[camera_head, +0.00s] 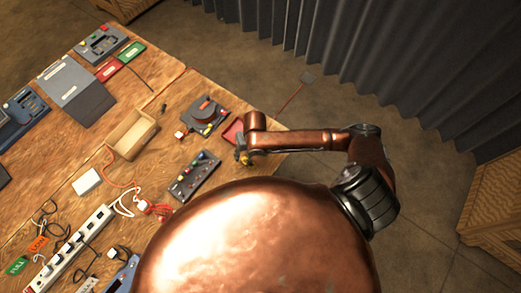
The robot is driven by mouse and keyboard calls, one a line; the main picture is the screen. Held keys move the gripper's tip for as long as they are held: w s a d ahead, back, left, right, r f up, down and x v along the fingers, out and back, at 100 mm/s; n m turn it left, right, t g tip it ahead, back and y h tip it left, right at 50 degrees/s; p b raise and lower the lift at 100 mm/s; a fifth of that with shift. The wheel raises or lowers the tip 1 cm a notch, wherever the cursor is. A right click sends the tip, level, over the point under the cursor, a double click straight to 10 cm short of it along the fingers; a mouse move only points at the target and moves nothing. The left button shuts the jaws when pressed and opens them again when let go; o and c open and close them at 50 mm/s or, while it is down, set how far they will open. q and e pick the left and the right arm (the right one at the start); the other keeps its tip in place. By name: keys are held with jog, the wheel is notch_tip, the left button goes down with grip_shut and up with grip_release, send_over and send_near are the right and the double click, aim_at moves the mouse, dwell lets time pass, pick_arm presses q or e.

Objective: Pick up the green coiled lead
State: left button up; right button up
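I cannot make out a green coiled lead for certain. Red-orange coiled cable (157,209) lies on the wooden table (165,80), beside the white power strip. A dark looped cable (50,222) lies at the left, near an orange tag (38,243) and a green tag (17,265). My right gripper (243,155) is small in view at the table's right edge, over or beside a red tray (233,132). Its fingers are too small and dark to tell whether they are open or hold anything. My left gripper is not in view.
An open wooden box (131,135), a white power strip (75,246), a dark device with a round top (204,115) and a dark strip with coloured knobs (194,176) stand on the table. A grey curtain (400,60) and a wooden crate (494,210) are at the right.

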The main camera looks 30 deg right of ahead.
jog(key=w+d+n, duration=0.1)
jog(key=d+n, duration=0.1)
jog(key=d, duration=0.1)
jog(key=w+d+n+h, duration=0.1)
jog(key=d+n, duration=0.1)
jog(key=d, duration=0.1)
jog(key=w+d+r+n+g+h, duration=0.1)
jog(key=d+n, duration=0.1)
jog(key=d, duration=0.1)
jog(key=shift+d+f, duration=0.1)
jog(key=shift+d, duration=0.05)
notch_tip(320, 180, down, 7)
jog(key=shift+f, duration=0.2)
jog(key=shift+s, duration=0.1)
jog(key=shift+c, duration=0.4)
grip_shut()
jog(key=shift+r, duration=0.1)
